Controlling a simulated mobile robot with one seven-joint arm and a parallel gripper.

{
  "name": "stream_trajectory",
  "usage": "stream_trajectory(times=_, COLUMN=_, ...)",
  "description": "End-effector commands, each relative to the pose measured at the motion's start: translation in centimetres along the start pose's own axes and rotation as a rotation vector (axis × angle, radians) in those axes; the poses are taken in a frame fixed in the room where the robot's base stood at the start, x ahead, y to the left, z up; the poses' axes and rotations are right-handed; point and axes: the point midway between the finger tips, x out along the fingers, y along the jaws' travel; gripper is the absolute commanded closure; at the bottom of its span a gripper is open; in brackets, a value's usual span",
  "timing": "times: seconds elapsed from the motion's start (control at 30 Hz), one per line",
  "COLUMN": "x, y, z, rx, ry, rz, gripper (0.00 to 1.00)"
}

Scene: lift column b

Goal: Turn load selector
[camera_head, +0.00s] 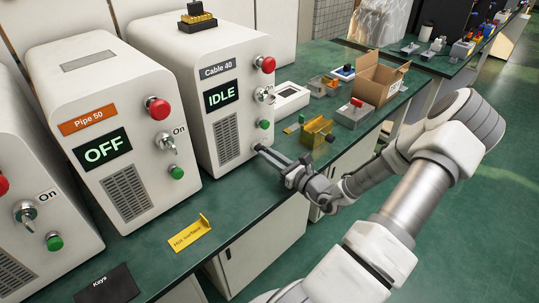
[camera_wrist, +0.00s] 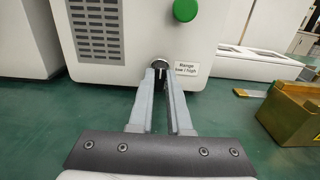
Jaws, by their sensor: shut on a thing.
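The white Cable 40 machine (camera_head: 205,140) stands on the bench, its screen (camera_head: 222,95) reading IDLE. Low on its front, beside a label (camera_wrist: 186,69) reading "Range low / high", is a small round metal selector knob (camera_wrist: 159,63). My gripper (camera_head: 261,150) reaches this lower front corner. In the wrist view my gripper (camera_wrist: 160,73) has its two fingertips on either side of the knob, shut on it. The fingertips cover part of the knob, so its pointer position cannot be told.
Above the knob is a green button (camera_wrist: 185,10); a red button (camera_head: 265,64) and key switch (camera_head: 265,95) sit higher. The Pipe 50 machine (camera_head: 70,75) reads OFF. A yellow bracket (camera_head: 316,132) and cardboard box (camera_head: 379,80) stand to the right. The bench before Pipe 50 holds a yellow sign (camera_head: 190,234).

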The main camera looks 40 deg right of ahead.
Motion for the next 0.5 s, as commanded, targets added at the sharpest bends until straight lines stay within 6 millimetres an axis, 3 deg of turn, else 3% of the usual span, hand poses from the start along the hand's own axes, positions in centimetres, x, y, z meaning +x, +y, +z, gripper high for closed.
stream_trajectory(times=0.27, x=0.01, y=0.07, z=0.00, rx=-0.058, ry=0.001, rz=0.002, gripper=1.00)
stream_trajectory(times=0.5, x=0.03, y=0.16, z=-0.03, rx=-0.216, ry=0.002, rz=0.003, gripper=1.00)
